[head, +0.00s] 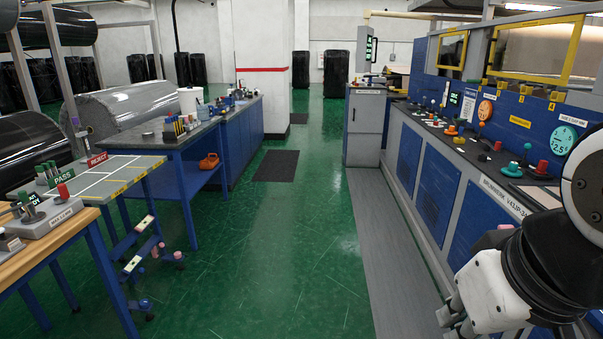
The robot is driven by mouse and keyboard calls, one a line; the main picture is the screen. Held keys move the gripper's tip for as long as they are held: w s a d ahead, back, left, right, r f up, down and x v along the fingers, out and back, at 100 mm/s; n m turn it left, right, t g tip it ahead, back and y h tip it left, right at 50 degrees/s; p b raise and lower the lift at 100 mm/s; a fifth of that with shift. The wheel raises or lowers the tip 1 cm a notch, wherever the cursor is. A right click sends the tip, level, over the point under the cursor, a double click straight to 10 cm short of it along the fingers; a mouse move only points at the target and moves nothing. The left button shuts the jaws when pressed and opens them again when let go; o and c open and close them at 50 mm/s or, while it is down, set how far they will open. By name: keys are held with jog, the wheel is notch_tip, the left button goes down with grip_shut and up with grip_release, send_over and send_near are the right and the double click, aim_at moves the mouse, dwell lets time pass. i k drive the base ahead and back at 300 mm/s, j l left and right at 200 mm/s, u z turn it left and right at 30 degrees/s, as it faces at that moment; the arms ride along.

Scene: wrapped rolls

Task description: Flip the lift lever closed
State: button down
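My gripper (456,318) is at the lower right, in front of the blue machine (462,184). Its fingertips are partly cut off by the bottom edge, and I cannot tell whether it is open or shut. The machine's console carries several knobs and levers, among them a teal-topped lever (526,150), a red knob (542,166) and an orange-red knob (498,146). I cannot read a lift label, so I cannot tell which control is the lift lever or how it stands. My gripper is below and left of these controls and apart from them. My arm hides the console's near right end.
A blue workbench (160,142) stands behind. The green floor (280,250) between is clear. A white pillar (262,65) stands farther back.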

aim_at(497, 144)
jog(key=i+z, duration=0.15)
jog(key=i, duration=0.3)
jog(key=i+j+z, duration=0.2)
jog(key=i, duration=0.2)
jog(key=i+j+z, duration=0.15)
jog(key=i, duration=0.3)
jog(key=i+j+z, duration=0.15)
jog(key=i, duration=0.25)
jog(key=i+j+z, duration=0.2)
jog(key=z, duration=0.25)
jog(key=i+j+z, duration=0.6)
jog(key=j+z, duration=0.25)
jog(key=i+j+z, duration=0.15)
jog(key=j+z, duration=0.4)
jog(key=j, duration=0.15)
jog(key=i+j+z, duration=0.1)
jog(key=i+j, duration=0.4)
